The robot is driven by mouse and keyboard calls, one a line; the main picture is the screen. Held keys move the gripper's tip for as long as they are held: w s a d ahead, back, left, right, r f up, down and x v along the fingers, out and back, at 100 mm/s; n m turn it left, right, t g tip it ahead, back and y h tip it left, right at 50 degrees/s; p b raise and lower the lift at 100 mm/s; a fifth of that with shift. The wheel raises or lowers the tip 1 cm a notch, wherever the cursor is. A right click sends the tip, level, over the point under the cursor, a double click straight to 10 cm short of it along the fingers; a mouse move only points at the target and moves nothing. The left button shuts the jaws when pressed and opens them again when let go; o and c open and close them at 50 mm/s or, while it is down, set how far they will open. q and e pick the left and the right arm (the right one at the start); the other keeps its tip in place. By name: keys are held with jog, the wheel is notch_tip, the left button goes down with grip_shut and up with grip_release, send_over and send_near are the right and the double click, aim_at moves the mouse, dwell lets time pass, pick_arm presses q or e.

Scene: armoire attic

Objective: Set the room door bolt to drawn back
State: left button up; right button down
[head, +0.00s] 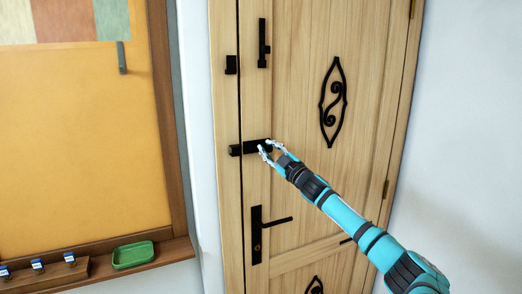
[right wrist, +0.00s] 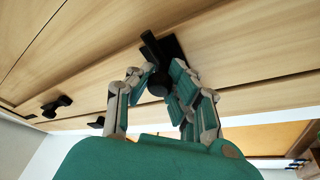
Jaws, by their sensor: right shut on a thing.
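The pale wooden room door (head: 300,105) stands closed in its frame. Its black bolt (head: 250,147) lies level at mid-height and spans the gap between door and frame. My right gripper (head: 267,149) is at the bolt's right end. In the right wrist view, my right gripper (right wrist: 156,90) is shut on the round black knob (right wrist: 158,84) of the bolt, with a finger on each side. The bolt's dark plate (right wrist: 176,48) shows behind the knob. The fingers hide part of the bolt. My left gripper is in neither view.
A black lever handle (head: 256,234) sits below the bolt. A black upright latch (head: 262,44) and a small black piece (head: 231,65) are above it. An orange board (head: 75,140) with a ledge holding a green tray (head: 133,255) is at left. White wall (head: 468,125) is at right.

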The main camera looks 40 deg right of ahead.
jog(key=shift+d, duration=0.15)
jog(key=c, duration=1.1)
grip_release()
jog(key=shift+s+d, duration=0.1)
jog(key=shift+d, duration=0.05)
jog(key=shift+c, duration=0.2)
jog(key=shift+s+f, duration=0.2)
jog(key=v, duration=1.1)
jog(key=shift+s, duration=0.3)
